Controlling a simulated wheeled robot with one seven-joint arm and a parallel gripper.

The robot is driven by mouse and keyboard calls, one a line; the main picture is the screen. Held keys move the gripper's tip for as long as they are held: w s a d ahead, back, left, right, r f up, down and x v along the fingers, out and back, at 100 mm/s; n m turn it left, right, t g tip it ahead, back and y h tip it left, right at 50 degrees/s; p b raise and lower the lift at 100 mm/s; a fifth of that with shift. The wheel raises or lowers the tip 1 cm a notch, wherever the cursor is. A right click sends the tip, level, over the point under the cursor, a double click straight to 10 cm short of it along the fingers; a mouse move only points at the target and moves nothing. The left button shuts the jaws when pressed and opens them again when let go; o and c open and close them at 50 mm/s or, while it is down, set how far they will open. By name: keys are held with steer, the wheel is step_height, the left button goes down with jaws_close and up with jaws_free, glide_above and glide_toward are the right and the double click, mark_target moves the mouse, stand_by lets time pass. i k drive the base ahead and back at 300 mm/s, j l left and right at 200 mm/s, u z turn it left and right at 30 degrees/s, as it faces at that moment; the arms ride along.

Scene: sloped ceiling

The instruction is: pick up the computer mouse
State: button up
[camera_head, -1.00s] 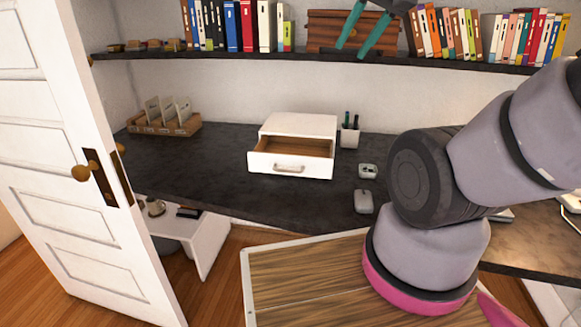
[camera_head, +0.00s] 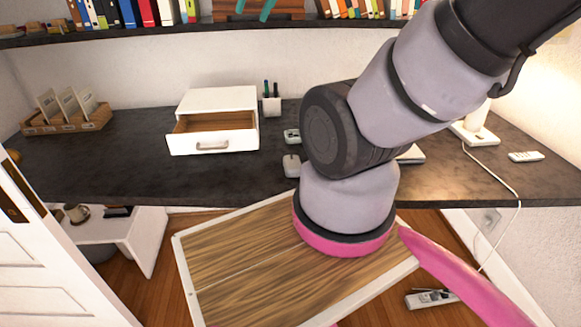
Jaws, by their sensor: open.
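The computer mouse (camera_head: 291,165) is small and light grey. It lies on the dark desk (camera_head: 110,160) near its front edge, just left of my arm's dark joint. My gripper (camera_head: 259,9) shows only as two teal fingertips at the top edge, cut off by the frame. The fingers are apart, with nothing seen between them. They appear in front of the bookshelf, well above the mouse in the picture and away from it.
A small grey device (camera_head: 291,136) lies just behind the mouse. A white box with an open drawer (camera_head: 212,120) and a pen cup (camera_head: 271,104) stand to the left. A wood-topped panel (camera_head: 235,255) fills the foreground.

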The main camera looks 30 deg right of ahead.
mark_target(292, 163)
steer(key=j+z, duration=0.1)
steer(key=z, duration=0.3)
steer(key=j+z, duration=0.15)
steer(key=z, duration=0.2)
steer(key=j+z, duration=0.1)
steer(key=z, duration=0.3)
steer(key=k+j+z, duration=0.2)
steer(key=j, duration=0.15)
steer(key=j+z, duration=0.2)
steer(key=j, duration=0.15)
steer(key=k+j+z, duration=0.35)
steer(key=j, duration=0.25)
steer(key=k+j, duration=0.2)
steer(key=j, duration=0.15)
steer(key=k+j, duration=0.2)
steer(key=j, duration=0.15)
